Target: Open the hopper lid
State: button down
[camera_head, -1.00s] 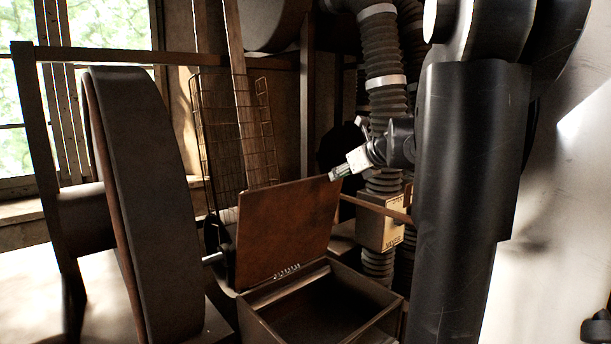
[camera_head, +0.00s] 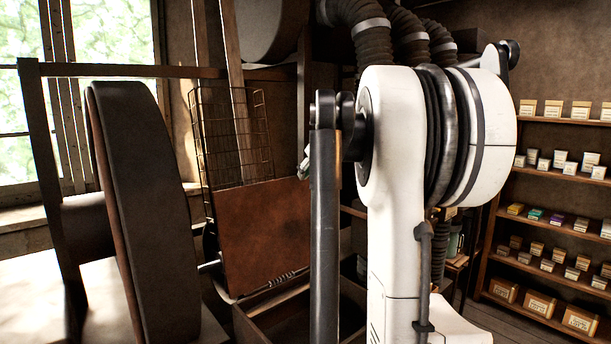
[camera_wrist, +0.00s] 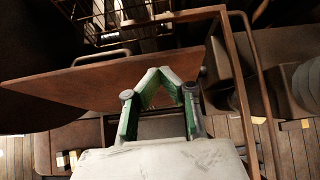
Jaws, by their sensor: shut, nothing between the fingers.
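The hopper lid (camera_head: 262,232) is a flat reddish-brown panel. It stands raised on its hinge, leaning back from the hopper, in front of the wire rack. The dark wooden hopper box (camera_head: 240,324) shows its open top below, partly hidden by my arm. In the wrist view the lid (camera_wrist: 75,82) is a broad brown panel running across behind my fingers. My gripper (camera_wrist: 164,74) has its green-padded fingers shut with tips together and empty, close to the lid; I cannot tell if they touch it. In the head view my arm hides most of the gripper.
A large wheel (camera_head: 150,215) stands at the left. The wire rack (camera_head: 235,135) is right behind the lid. Ribbed hoses (camera_head: 365,40) hang at the back. Shelves with small boxes (camera_head: 560,175) stand at the far right.

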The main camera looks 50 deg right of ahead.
jog(key=shift+s, duration=0.1)
jog(key=b+v, duration=0.1)
jog(key=v, duration=1.2)
jog(key=w+a+f+n+b, duration=0.2)
jog(key=a+f+n, duration=0.25)
jog(key=a, duration=0.45)
jog(key=w+a+f+n+b, duration=0.2)
jog(key=a+f+n, duration=0.3)
jog(key=a, duration=0.5)
jog(key=w+a+f+n+b, duration=0.2)
jog(key=w+a+f+n, duration=0.1)
jog(key=a+n, duration=0.5)
jog(key=s+a+f+n+b, duration=0.2)
jog(key=s+a+f+n, duration=0.8)
jog(key=a+f, duration=0.2)
jog(key=s+a+f+n+g+y+b, duration=0.1)
jog(key=s+a+f+n+b, duration=0.1)
jog(key=s+a+f+n, duration=0.8)
jog(key=s+a+f, duration=0.1)
jog(key=a+f, duration=0.2)
jog(key=f, duration=0.3)
jog(key=shift+f+g+y, duration=0.3)
